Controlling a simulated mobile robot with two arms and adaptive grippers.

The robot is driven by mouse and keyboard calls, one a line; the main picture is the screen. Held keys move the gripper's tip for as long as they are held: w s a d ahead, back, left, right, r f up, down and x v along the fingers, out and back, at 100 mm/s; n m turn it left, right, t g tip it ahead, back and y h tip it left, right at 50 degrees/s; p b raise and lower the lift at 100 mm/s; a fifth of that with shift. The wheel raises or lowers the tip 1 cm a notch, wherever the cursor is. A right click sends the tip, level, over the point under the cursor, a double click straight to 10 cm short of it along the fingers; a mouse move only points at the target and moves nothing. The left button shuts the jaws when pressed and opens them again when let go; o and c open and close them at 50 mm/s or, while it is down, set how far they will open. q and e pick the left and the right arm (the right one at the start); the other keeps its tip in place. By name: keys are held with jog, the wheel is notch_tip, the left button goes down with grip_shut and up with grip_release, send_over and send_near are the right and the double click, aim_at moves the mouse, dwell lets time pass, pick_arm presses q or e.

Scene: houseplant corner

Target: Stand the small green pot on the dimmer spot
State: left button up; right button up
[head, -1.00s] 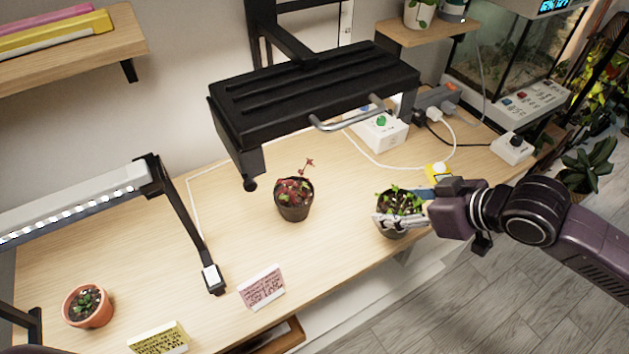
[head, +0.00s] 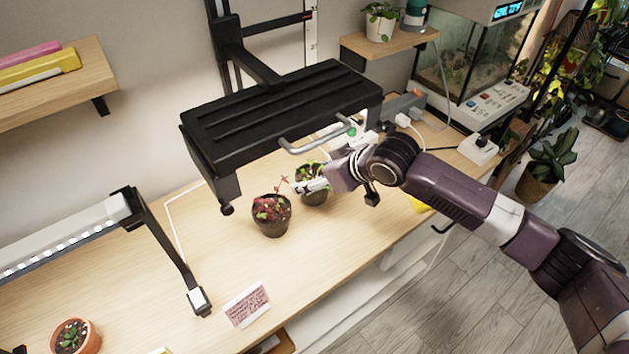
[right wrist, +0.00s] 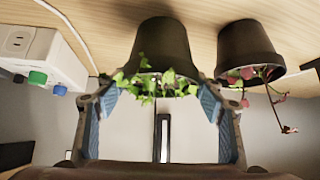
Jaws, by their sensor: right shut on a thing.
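The small dark pot with green leaves (head: 313,197) is behind and just right of the dark pot with red leaves (head: 272,225), partly under the black lamp (head: 285,110). My right gripper (head: 320,186) is shut on the green-leaved pot. In the right wrist view this pot (right wrist: 163,45) shows between the fingers (right wrist: 158,97), with the red-leaved pot (right wrist: 247,48) close beside it. I cannot tell whether the held pot touches the table (head: 350,240). A lit white strip lamp (head: 60,238) stands at the left. My left gripper is not in view.
A pink card (head: 247,305) stands near the table's front edge. A terracotta pot (head: 75,338) is at lower left. A white socket box (right wrist: 50,58) with green and blue knobs sits near the held pot. Bare table lies in front of the red-leaved pot.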

jog(key=shift+f, duration=1.1)
jog(key=o, duration=1.3)
jog(key=shift+f, duration=0.15)
jog(key=v, duration=1.2)
jog(key=shift+s, duration=0.1)
